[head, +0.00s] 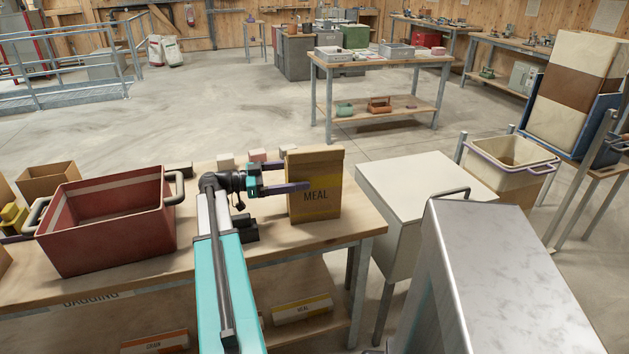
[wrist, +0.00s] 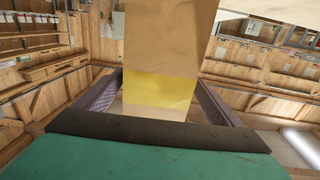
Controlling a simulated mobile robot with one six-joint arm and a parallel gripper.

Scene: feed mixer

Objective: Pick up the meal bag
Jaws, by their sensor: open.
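The meal bag (head: 316,200) is a brown paper bag with a yellow band and the word MEAL. It stands upright near the right end of the wooden bench (head: 362,219). My gripper (head: 297,184) is at its left side, with one finger across the bag's front face. In the wrist view the bag (wrist: 160,55) rises between the two spread fingers of my gripper (wrist: 160,90). The fingers are open, and gaps show between them and the bag's lower part. The bag's far side is hidden.
A red bin (head: 105,225) stands on the bench to the left, with an open cardboard box (head: 46,180) behind it. Small blocks (head: 257,156) lie behind my gripper. A white-topped cabinet (head: 425,188) and a metal housing (head: 510,270) stand to the right. Open floor lies beyond the bench.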

